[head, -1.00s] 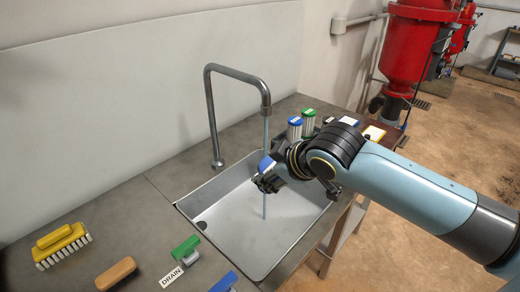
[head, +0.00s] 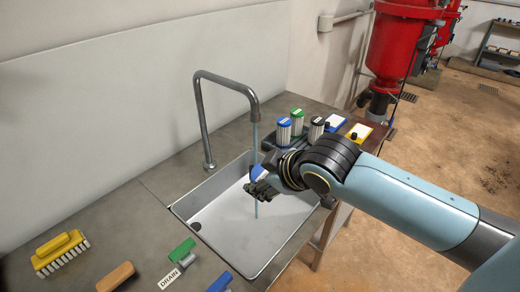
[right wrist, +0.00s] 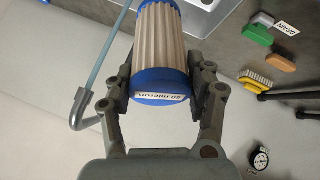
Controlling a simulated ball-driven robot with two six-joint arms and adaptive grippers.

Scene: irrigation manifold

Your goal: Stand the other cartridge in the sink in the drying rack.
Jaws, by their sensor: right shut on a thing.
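My right gripper (head: 262,188) is over the sink (head: 215,245), near the water stream. It is shut on a ribbed, pale cartridge (right wrist: 160,42) with blue end caps, seen in the right wrist view, with a finger on each side. Its cap label seems to read "50 micron". In the head view only a bit of its blue cap (head: 258,172) shows; the fingers and wrist hide the rest. Beyond the sink, a dark drying rack (head: 268,142) holds upright cartridges with blue (head: 283,131), green (head: 297,121) and black (head: 316,130) tops. My left gripper is not in view.
The curved faucet (head: 205,110) stands behind the sink, its thin water stream (head: 256,138) falling near my gripper. Blue (head: 334,122) and yellow (head: 358,132) label-topped items lie right of the rack.

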